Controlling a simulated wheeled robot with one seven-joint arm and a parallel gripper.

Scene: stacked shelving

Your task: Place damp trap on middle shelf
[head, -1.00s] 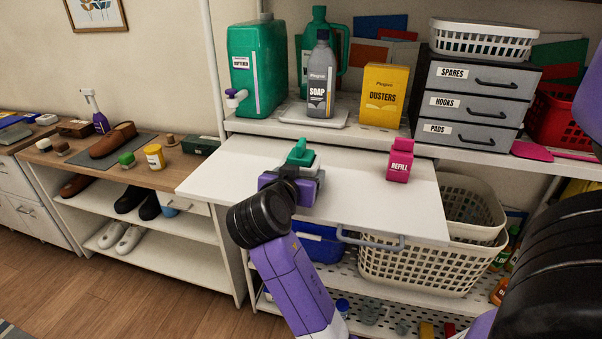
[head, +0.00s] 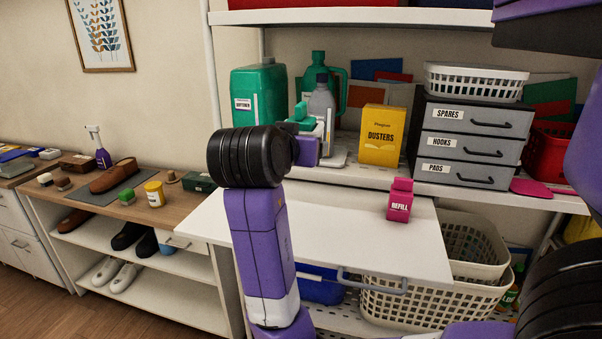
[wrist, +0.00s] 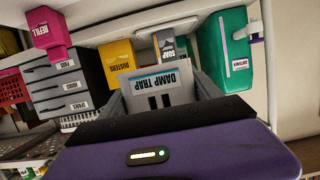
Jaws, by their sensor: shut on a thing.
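The damp trap (wrist: 158,88) is a light box with its label upside down in the wrist view, between my gripper's (wrist: 160,100) two grey fingers. In the head view, the damp trap (head: 302,116) shows a green top and is raised in front of the middle shelf (head: 350,172), partly hiding the grey soap bottle. My gripper (head: 308,140) is shut on it, partly hidden by my own arm. Behind it on the shelf stand a green softener jug (head: 258,98), the soap bottle (head: 322,100) and a yellow dusters box (head: 382,135).
A white pull-out board (head: 340,235) juts out below the shelf, with a pink refill box (head: 400,200) on it. Grey drawers (head: 468,132) fill the shelf's right part, topped by a white basket (head: 475,82). An upper shelf (head: 360,17) hangs above. Bare shelf surface is narrow.

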